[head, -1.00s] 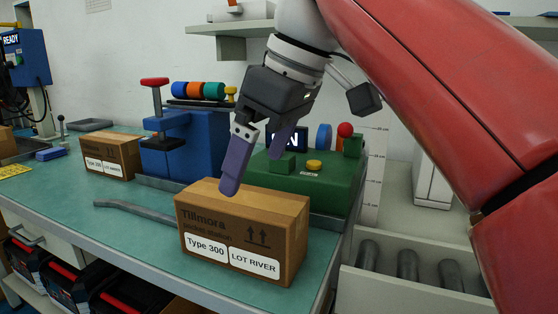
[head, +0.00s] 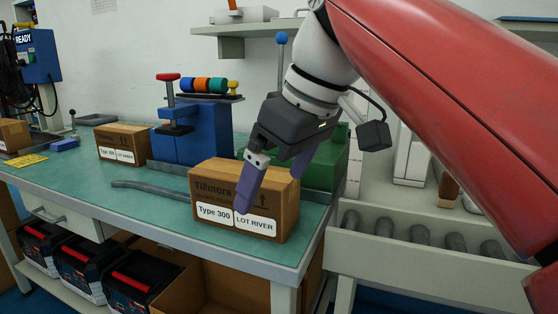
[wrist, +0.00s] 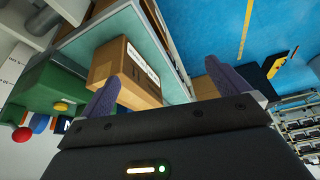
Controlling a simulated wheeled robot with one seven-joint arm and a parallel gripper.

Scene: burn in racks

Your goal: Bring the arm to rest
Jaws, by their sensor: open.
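My gripper (head: 272,180) is open, with its purple fingers pointing down in front of a brown cardboard box (head: 205,178) in the head view. The box is labelled Type 300 and LOT RIVER and sits upright on the green bench top near its front right corner. In the wrist view the two fingers of my gripper (wrist: 168,92) are spread wide with nothing between them. The box (wrist: 120,62) shows beyond the left finger there. I cannot tell the exact gap between finger and box.
A green fixture (head: 328,165) stands behind the box and a blue press (head: 205,130) to its left. A second box (head: 122,143) and a grey bar (head: 150,187) lie farther left on the bench (head: 90,185). A roller conveyor (head: 425,262) runs at the right.

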